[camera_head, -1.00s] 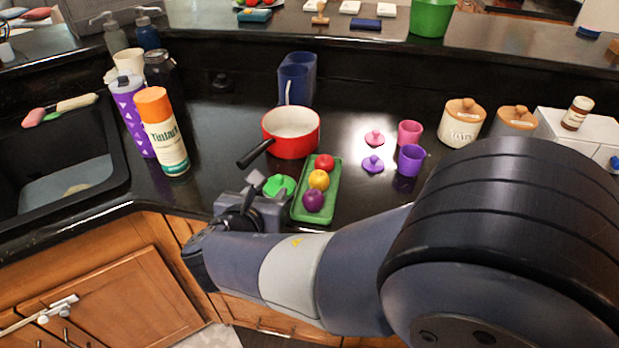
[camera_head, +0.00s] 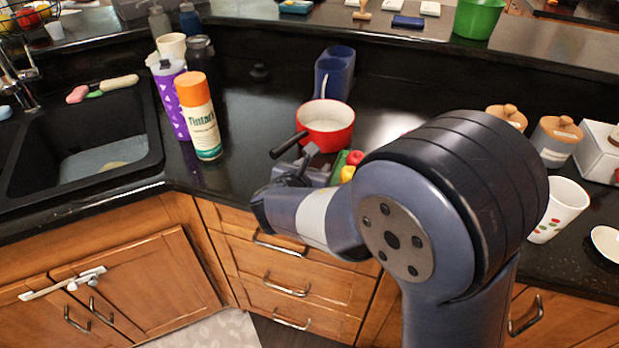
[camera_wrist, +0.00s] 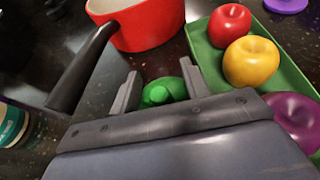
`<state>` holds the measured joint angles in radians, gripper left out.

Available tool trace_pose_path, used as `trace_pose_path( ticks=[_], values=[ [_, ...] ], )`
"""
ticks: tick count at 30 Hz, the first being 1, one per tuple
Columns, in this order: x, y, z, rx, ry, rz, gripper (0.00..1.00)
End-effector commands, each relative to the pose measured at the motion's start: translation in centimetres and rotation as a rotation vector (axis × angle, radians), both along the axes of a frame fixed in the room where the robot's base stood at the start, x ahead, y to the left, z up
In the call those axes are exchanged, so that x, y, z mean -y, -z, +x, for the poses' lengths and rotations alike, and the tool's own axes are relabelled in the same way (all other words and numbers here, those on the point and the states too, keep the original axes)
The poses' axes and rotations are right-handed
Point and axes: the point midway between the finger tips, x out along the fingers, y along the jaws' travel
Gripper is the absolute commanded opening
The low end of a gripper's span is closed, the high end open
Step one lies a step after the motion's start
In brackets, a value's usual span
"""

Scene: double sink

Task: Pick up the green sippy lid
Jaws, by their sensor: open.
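The green sippy lid (camera_wrist: 158,92) lies on the black counter in the wrist view, with a raised knob on top. My gripper (camera_wrist: 160,82) is open, its two fingers on either side of the lid's visible part. The gripper body hides the lid's near side, and I cannot tell whether the fingers touch it. In the head view my gripper (camera_head: 305,160) is low over the counter in front of the red pot, and the lid is hidden behind my arm.
The red pot (camera_head: 330,127) stands just beyond, its black handle (camera_wrist: 82,70) close to the left finger. A green tray (camera_wrist: 207,42) with a red apple (camera_wrist: 230,24), a yellow apple (camera_wrist: 251,61) and a purple fruit (camera_wrist: 292,120) is at right. A spray can (camera_head: 203,125) stands left.

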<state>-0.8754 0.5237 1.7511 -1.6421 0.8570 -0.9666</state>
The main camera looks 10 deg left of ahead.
Motion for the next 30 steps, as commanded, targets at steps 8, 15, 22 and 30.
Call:
trace_pose_path(
  ticks=[8, 15, 22, 30],
  values=[
    [-0.03, -0.02, -0.03, 0.0, -0.001, 0.0, 0.34],
    [-0.03, 0.01, -0.06, -0.001, -0.001, 0.0, 0.14],
    [-0.02, 0.09, -0.08, -0.002, -0.001, 0.0, 0.0],
    [-0.03, -0.29, -0.09, -0.002, -0.001, 0.0, 0.0]
  ],
)
